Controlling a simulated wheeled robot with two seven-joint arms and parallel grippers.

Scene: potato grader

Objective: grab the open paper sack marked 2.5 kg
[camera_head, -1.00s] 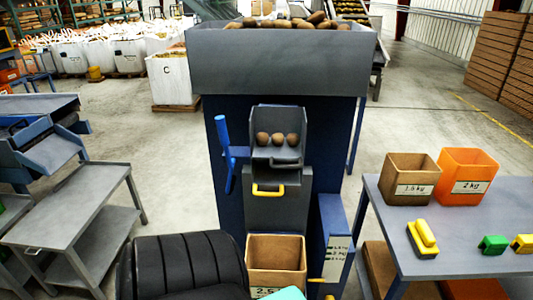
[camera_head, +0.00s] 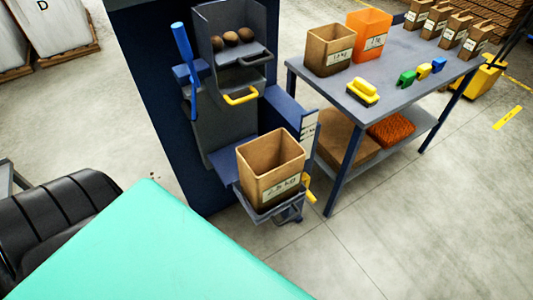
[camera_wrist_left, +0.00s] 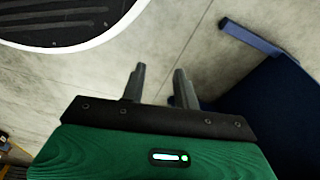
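The open paper sack marked 2.5 kg (camera_head: 268,180) is brown and stands upright on a small blue-grey shelf (camera_head: 256,213) low on the front of the grader. Its mouth is open and faces up, and its label faces front right. My left gripper (camera_wrist_left: 160,80) shows in the left wrist view with its two fingers apart and nothing between them, above the concrete floor. The sack is not recognisable in that view. Neither gripper shows in the head view.
A blue lever (camera_head: 184,57) is at left. A table (camera_head: 400,70) at right holds a brown sack (camera_head: 334,49), an orange container (camera_head: 369,34) and clips. Floor in front is clear.

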